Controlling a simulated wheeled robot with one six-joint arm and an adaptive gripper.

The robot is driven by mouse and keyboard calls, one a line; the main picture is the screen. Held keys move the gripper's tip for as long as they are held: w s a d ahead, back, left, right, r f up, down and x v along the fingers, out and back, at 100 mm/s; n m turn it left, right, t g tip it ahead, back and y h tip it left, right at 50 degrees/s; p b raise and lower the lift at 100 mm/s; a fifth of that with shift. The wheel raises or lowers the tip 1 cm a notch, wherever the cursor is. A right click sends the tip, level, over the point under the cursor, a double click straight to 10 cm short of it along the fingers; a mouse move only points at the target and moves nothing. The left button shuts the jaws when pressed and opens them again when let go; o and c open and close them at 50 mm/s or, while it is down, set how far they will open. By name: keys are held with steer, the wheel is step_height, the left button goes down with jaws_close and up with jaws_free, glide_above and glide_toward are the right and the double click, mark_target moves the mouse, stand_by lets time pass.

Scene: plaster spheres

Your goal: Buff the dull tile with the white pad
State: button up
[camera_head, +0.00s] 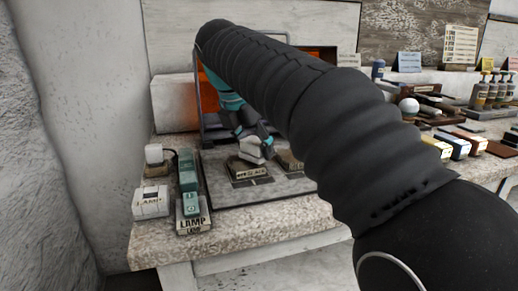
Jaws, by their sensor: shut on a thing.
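My gripper (256,140), teal and dark, reaches down from behind my black sleeved arm and is shut on a pale block that looks like the white pad (251,151). The pad is over a dark labelled stand (246,172) on the grey tray. It is at or just above the stand's top; I cannot tell if they touch. A second stand (288,161) is to the right, partly hidden by my arm. The tile surfaces are too small or covered to tell which is dull.
A grey tray (225,206) lies on the stone counter. A metal frame (202,110) stands behind. Bottles (482,92) and colored blocks (460,147) crowd the right.

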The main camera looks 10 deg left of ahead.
mark_target(242, 158)
steer(key=shift+a, duration=0.1)
steer(key=shift+s+a+f, duration=0.15)
steer(key=shift+s+a, duration=0.75)
steer(key=shift+a, duration=0.3)
steer(key=shift+f+b, duration=0.35)
steer(key=shift+f, duration=0.3)
steer(key=shift+r, duration=0.1)
